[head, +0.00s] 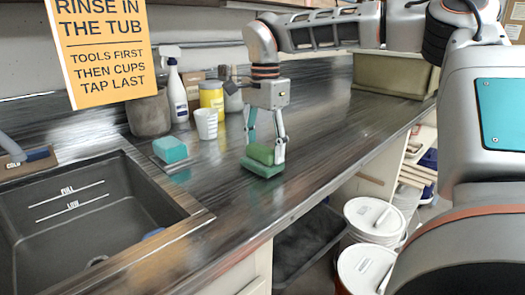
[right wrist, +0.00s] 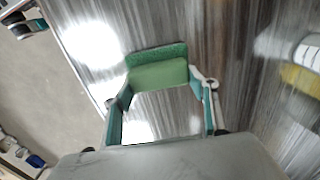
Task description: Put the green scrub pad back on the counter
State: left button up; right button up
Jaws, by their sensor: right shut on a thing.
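The green scrub pad (head: 263,169) has a darker green layer and a lighter green one. It is at the counter (head: 325,130), right of the sink; whether its underside touches the surface or is just above it, I cannot tell. My right gripper (head: 266,150) points down from above and is shut on the pad. In the right wrist view the pad (right wrist: 158,75) sits between the fingertips (right wrist: 160,98). My left gripper is not in view.
A dark sink (head: 75,215) is at left, with a teal sponge (head: 170,150) near its corner. A white cup (head: 206,124), spray bottle (head: 177,95) and yellow jar (head: 212,96) stand behind. White buckets (head: 374,219) are below the counter's front edge. The counter right of the pad is clear.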

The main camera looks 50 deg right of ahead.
aim_at(265, 146)
jog(key=shift+f, duration=0.3)
jog(key=shift+c, duration=0.6)
jog(key=shift+r, duration=0.1)
jog(key=o, duration=1.4)
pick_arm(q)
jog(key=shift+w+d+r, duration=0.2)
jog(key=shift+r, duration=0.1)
pick_arm(e)
jog(key=shift+r, duration=0.35)
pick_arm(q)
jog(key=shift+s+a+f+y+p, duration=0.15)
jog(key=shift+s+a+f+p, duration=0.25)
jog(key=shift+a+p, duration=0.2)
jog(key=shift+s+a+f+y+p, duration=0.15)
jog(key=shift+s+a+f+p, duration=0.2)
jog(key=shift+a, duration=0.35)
pick_arm(e)
jog(key=shift+r, duration=5.7)
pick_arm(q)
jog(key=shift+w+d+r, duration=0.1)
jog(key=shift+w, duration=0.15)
